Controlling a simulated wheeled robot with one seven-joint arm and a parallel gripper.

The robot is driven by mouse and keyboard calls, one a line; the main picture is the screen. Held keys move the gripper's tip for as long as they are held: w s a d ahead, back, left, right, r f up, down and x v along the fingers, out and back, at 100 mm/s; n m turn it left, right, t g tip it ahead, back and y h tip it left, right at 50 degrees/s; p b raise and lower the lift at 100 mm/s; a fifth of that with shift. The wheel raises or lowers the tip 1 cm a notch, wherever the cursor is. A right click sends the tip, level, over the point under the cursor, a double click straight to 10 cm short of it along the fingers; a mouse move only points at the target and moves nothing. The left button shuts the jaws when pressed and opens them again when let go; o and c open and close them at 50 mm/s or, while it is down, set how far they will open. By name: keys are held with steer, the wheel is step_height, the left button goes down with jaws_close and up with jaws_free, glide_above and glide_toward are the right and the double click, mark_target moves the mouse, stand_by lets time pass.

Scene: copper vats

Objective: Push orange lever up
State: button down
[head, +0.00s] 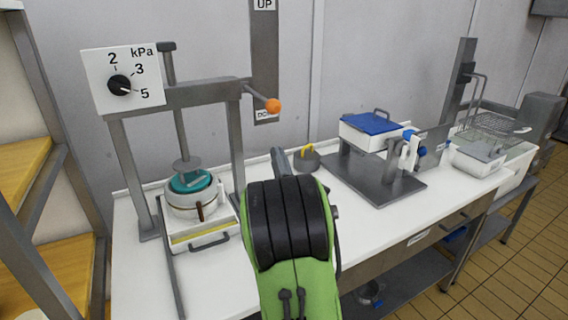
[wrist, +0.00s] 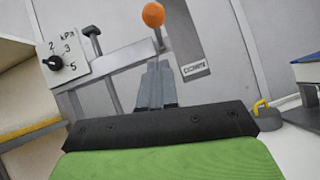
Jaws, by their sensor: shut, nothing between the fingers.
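The orange lever knob (head: 273,106) sits on the end of a grey rod that slopes down from the right side of the press frame (head: 190,95). The knob is beside the lower end of a vertical wall strip, with "UP" at its top and a label at its bottom. In the wrist view the orange knob (wrist: 153,14) is at the top, just beyond and above my fingertips. My gripper (wrist: 156,66) is shut and empty, apart from the knob. In the head view my green and black arm hides most of the gripper.
A dial panel (head: 122,80) marked 2, 3, 5 kPa is at the frame's left. A pot with a teal lid (head: 190,181) stands under the press plunger. A weight with a yellow handle (head: 307,160) and a blue-topped box (head: 372,123) stand to the right on the white counter.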

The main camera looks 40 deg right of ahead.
step_height(320, 180, up, 6)
steer(key=w+d+p, duration=0.2)
steer(key=p, duration=0.2)
steer(key=shift+w+f, duration=0.15)
steer(key=shift+w, duration=0.25)
